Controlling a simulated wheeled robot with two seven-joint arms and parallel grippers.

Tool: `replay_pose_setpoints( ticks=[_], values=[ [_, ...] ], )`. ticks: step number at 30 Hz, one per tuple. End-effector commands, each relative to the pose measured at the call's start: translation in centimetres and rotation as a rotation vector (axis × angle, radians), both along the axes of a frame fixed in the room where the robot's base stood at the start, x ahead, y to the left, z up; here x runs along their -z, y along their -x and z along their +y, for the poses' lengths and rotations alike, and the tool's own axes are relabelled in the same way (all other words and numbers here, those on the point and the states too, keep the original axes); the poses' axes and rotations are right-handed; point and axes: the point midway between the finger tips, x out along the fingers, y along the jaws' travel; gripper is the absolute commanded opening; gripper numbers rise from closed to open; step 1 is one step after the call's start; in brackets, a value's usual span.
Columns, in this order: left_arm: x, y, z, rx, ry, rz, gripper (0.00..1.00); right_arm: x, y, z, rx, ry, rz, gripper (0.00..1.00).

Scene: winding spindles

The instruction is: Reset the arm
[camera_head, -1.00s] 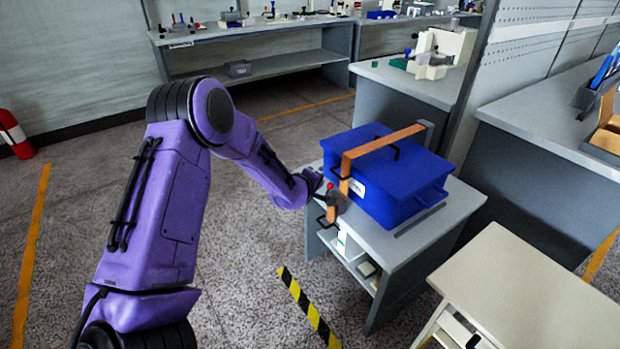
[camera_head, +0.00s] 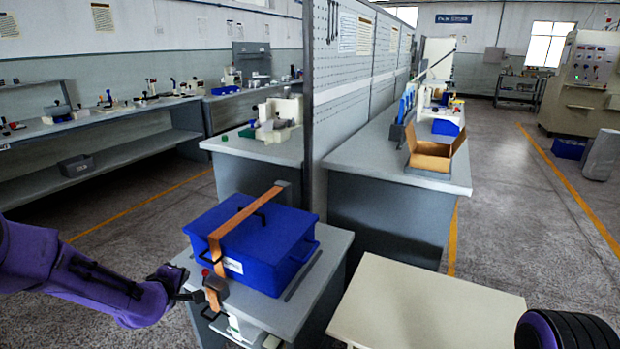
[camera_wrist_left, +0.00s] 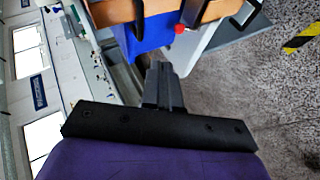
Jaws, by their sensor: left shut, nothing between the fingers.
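My left arm (camera_head: 90,277) reaches in from the left, purple with dark joints. My left gripper (camera_head: 192,296) is at its end, beside the front left edge of the small grey cabinet, near the hanging end of an orange strap (camera_head: 214,262). In the left wrist view the fingers (camera_wrist_left: 163,80) are together and hold nothing, pointing toward the strap and a blue box. The blue lidded box (camera_head: 265,255) stands on the cabinet, with the strap across its lid. My right gripper is out of view; only a dark round part of my own shows at the lower right.
The grey cabinet top (camera_head: 325,262) has a red knob at its front edge. A cream table (camera_head: 430,310) stands close on the right. Grey benches (camera_head: 345,160) with an open cardboard box (camera_head: 437,155) are behind. Open floor lies to the left.

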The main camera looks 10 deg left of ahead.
Motion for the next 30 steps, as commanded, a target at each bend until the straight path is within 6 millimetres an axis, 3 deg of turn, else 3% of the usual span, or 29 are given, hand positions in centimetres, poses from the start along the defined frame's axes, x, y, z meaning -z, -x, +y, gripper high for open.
replay_pose_setpoints(
  ticks=[3,5,8,12,15,19,21,24,30],
  values=[
    [0.1,1.0,-0.4,0.027,-0.150,0.001,0.00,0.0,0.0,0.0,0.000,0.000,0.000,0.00],
    [3.1,3.7,-2.6,0.078,-0.272,0.087,0.00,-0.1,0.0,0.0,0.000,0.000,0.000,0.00],
    [8.8,9.2,-5.4,0.166,-0.415,0.260,0.00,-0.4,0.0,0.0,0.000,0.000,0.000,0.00],
    [15.6,18.9,-8.5,0.317,-0.553,0.518,0.00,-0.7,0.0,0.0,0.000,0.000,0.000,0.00],
    [19.0,26.2,-10.2,0.425,-0.598,0.689,0.00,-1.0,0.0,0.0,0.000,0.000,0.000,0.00],
    [21.5,33.4,-11.7,0.534,-0.593,0.843,0.00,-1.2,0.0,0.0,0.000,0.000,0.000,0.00],
    [22.3,35.5,-12.1,0.572,-0.590,0.889,0.00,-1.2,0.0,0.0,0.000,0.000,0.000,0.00],
    [22.8,36.8,-12.1,0.587,-0.585,0.918,0.00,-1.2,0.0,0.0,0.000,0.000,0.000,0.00],
    [22.9,36.8,-12.1,0.586,-0.583,0.918,0.00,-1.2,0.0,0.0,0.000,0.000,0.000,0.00]
  ],
)
